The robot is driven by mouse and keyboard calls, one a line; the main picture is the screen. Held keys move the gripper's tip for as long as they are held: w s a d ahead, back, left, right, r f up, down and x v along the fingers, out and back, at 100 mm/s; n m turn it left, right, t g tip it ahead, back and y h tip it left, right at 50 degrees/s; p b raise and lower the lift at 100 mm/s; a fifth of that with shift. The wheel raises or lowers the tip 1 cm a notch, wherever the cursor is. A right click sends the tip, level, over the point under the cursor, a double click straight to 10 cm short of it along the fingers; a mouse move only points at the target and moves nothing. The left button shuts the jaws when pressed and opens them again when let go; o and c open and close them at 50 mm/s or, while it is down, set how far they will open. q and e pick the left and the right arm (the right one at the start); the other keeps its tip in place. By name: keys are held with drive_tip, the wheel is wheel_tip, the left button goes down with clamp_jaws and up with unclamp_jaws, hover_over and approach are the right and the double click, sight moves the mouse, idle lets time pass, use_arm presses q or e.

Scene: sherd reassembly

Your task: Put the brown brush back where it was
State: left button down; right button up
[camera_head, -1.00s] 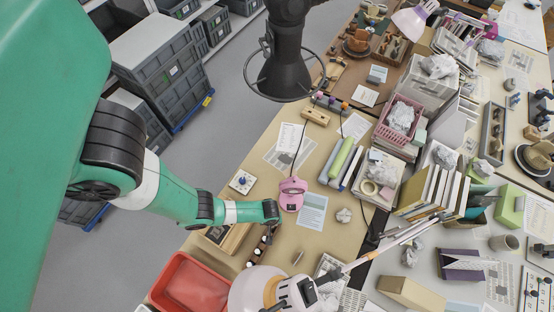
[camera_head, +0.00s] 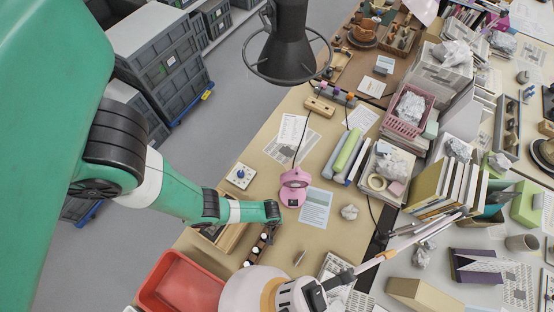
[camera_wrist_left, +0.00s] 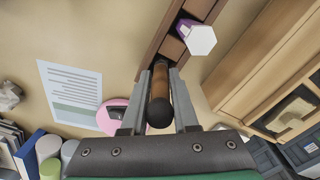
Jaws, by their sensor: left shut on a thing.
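In the left wrist view my left gripper (camera_wrist_left: 160,98) is shut on the brown brush (camera_wrist_left: 159,85), seen end-on as a brown handle with a round black end towards the camera. Behind it is a narrow wooden rack (camera_wrist_left: 150,57) with dark square slots. A white hexagonal-topped tool (camera_wrist_left: 201,40) with a purple part stands in one slot. The brush's far end is hidden, so I cannot tell whether it is inside a slot. In the head view the gripper is at the rack (camera_head: 253,252), below the green arm, and the brush is not clear. My right gripper is not in view.
A pink device (camera_head: 294,186) and a printed sheet (camera_head: 316,207) lie beside the rack. A wooden box (camera_head: 231,236) is on its other side, with a red tray (camera_head: 181,286) nearby. A white lamp head (camera_head: 248,290) stands close in front.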

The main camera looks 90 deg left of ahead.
use_arm(q)
drive_tip(key=shift+f, duration=0.15)
drive_tip(key=c, duration=0.7)
unclamp_jaws()
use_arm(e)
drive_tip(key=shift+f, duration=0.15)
